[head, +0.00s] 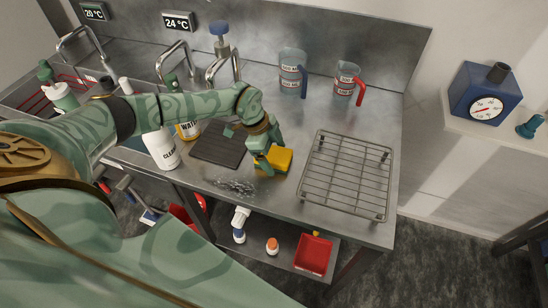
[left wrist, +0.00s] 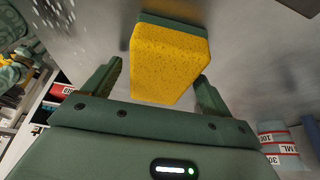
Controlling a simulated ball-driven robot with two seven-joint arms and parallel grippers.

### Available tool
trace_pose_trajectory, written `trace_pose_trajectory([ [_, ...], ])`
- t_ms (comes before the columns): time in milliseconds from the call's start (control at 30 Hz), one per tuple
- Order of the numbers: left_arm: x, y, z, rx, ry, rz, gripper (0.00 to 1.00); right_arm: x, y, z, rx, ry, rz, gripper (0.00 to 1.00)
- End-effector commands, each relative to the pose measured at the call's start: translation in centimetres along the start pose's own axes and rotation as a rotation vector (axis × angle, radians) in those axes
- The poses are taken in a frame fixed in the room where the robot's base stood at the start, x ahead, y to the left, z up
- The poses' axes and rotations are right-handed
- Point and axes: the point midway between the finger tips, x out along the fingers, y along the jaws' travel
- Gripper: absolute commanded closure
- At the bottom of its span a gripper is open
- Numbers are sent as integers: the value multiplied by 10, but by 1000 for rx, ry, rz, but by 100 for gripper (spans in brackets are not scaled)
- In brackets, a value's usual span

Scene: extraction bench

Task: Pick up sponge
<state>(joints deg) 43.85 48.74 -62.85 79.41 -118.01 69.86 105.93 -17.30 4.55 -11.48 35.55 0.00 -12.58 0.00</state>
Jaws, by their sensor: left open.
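The sponge (head: 274,160) is yellow and lies on the steel bench, left of the wire rack. In the left wrist view the sponge (left wrist: 168,62) shows a yellow body with a dark green layer along its far edge. My left gripper (head: 262,168) is open right at the sponge in the head view. In the left wrist view its two fingers (left wrist: 160,85) stand apart on either side of the sponge's near end, with gaps showing. My right gripper is not in view.
A wire rack (head: 345,178) stands right of the sponge, and a dark mat (head: 217,147) lies to its left. A white bottle (head: 161,148) stands beside my left arm. Two measuring jugs (head: 292,72) (head: 345,80) stand behind. Spilled white grains (head: 236,186) lie near the front edge.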

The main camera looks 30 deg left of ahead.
Motion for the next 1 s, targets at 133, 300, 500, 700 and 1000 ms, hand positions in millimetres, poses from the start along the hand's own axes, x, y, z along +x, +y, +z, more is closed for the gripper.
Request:
trace_pose_trajectory([
  [133, -1, 0, 0, 0, 0, -1, 15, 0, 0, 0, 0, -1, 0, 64],
  [300, -1, 0, 0, 0, 0, 0, 15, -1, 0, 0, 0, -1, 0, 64],
  [500, 1, 0, 0, 0, 1, 0, 15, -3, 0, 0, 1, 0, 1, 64],
  [700, 4, 0, 1, -1, 0, 1, 15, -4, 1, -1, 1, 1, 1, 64],
  [1000, 4, 0, 2, 0, 0, 0, 35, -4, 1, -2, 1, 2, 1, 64],
])
